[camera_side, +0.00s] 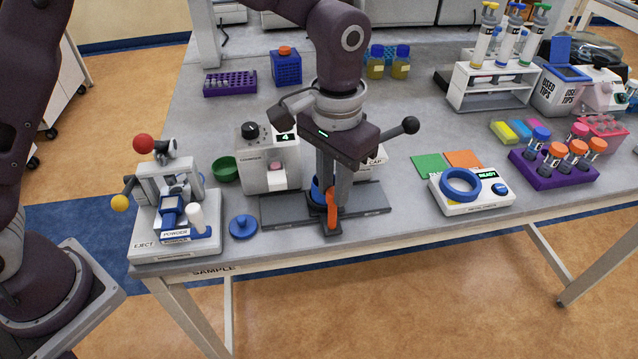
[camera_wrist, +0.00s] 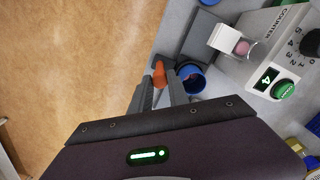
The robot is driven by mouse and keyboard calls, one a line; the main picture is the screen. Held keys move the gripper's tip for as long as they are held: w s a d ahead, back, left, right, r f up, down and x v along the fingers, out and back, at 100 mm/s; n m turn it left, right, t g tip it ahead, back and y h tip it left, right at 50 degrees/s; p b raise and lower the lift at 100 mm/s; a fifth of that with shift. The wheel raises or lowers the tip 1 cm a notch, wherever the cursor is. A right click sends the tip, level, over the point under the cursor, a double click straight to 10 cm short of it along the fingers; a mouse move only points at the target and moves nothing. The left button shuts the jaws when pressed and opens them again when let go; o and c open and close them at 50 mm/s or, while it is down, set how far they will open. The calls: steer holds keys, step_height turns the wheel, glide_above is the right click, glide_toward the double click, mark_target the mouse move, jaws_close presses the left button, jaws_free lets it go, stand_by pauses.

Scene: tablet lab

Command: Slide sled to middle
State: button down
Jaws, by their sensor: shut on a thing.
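The sled's orange handle (camera_side: 332,212) stands upright at the front of the dark grey rail (camera_side: 372,198). A blue cup (camera_side: 316,188) sits on the sled just behind the handle, partly hidden by my fingers. The sled appears near the middle of the rail. My gripper (camera_side: 331,198) points down and is shut on the orange handle. In the wrist view the handle (camera_wrist: 159,74) shows between my fingertips, and the open blue cup (camera_wrist: 191,79) is right beside them.
The counter machine (camera_side: 262,170), display 4, stands behind the rail's left part. The capping machine behind my gripper is mostly hidden. A blue lid (camera_side: 242,227) and powder press (camera_side: 175,215) are left; a scale (camera_side: 470,190) reading READY is right.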

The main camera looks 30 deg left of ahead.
steer(key=c, duration=1.3)
jaws_free()
steer(key=shift+o, duration=0.2)
steer(key=shift+r, duration=0.1)
step_height(320, 180, up, 7)
steer(key=shift+f, duration=0.1)
